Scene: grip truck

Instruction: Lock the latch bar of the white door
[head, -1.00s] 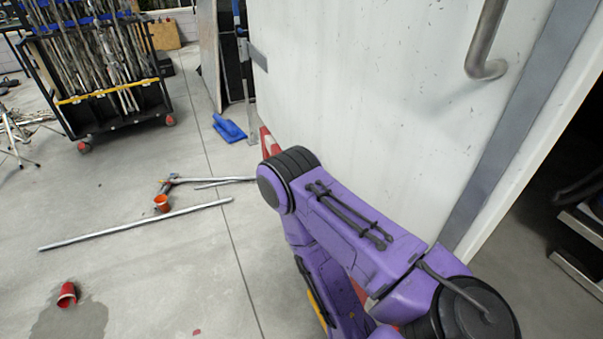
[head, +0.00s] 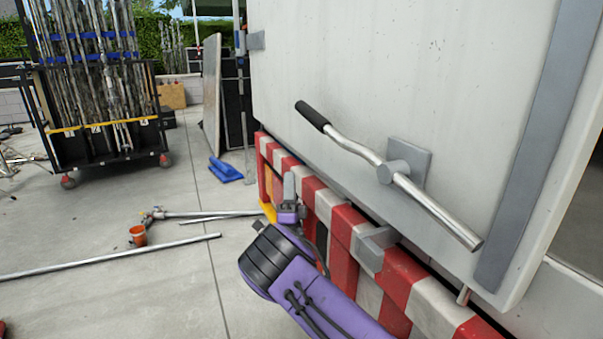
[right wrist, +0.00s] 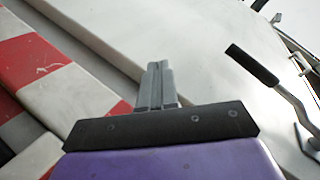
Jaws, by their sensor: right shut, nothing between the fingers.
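The white door (head: 450,60) fills the upper right of the head view. Its latch bar (head: 350,145) is a bent silver rod with a black grip, mounted on a grey pivot plate, slanting from the grip at upper left to the bare end at lower right. My right gripper (head: 289,187) is below and left of the black grip, apart from it, beside the red-and-white bumper. In the right wrist view its fingers (right wrist: 156,84) are shut and empty, and the latch bar's black grip (right wrist: 252,66) is to their right. My left gripper is not in view.
The red-and-white bumper (head: 345,225) runs below the door, with a grey bracket (head: 372,248) on it. A cart of poles (head: 100,140) stands farther back.

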